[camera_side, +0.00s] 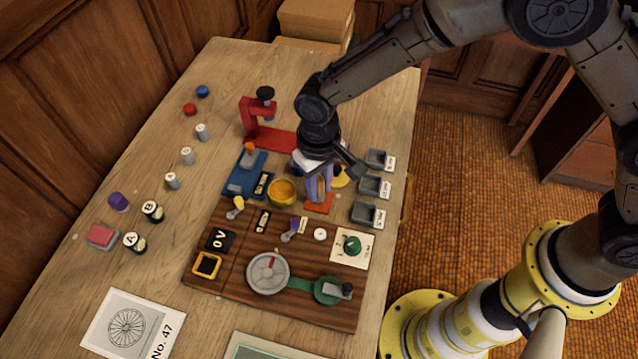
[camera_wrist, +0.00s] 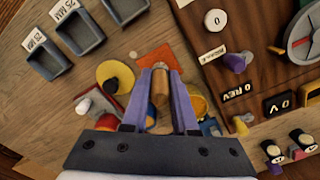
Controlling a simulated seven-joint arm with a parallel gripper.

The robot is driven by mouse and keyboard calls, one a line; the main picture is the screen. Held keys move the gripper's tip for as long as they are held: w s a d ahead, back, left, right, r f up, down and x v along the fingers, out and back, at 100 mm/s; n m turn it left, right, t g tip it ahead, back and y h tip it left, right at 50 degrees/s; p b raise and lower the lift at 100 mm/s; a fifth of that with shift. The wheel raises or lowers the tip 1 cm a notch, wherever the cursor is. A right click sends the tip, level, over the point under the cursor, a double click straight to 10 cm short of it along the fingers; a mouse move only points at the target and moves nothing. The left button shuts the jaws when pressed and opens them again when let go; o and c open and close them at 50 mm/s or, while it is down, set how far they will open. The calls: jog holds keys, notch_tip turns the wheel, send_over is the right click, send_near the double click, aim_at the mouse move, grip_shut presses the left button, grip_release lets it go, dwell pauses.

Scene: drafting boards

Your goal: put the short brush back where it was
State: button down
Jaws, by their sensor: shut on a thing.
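My gripper (camera_side: 319,187) has purple fingers and points down over an orange square (camera_side: 318,208) near the right side of the table. In the wrist view, my gripper (camera_wrist: 159,75) is shut on a tan, wood-coloured piece (camera_wrist: 160,92), which seems to be the short brush. Its lower end lies over or close to the orange square; I cannot tell whether it touches. In the side view the fingers hide the brush.
A yellow cup (camera_side: 282,192) stands just left of the fingers. Several small grey trays (camera_side: 374,186) line the right edge. A red stand (camera_side: 262,125) is behind, and a brown panel (camera_side: 228,278) with dials is in front. The table's left side has free room.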

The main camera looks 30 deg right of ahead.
aim_at(319, 179)
jog(key=shift+f, duration=0.15)
jog(key=c, duration=0.7)
grip_release()
notch_tip(319, 179, up, 12)
jog(key=shift+f, duration=0.15)
jog(key=shift+r, duration=0.35)
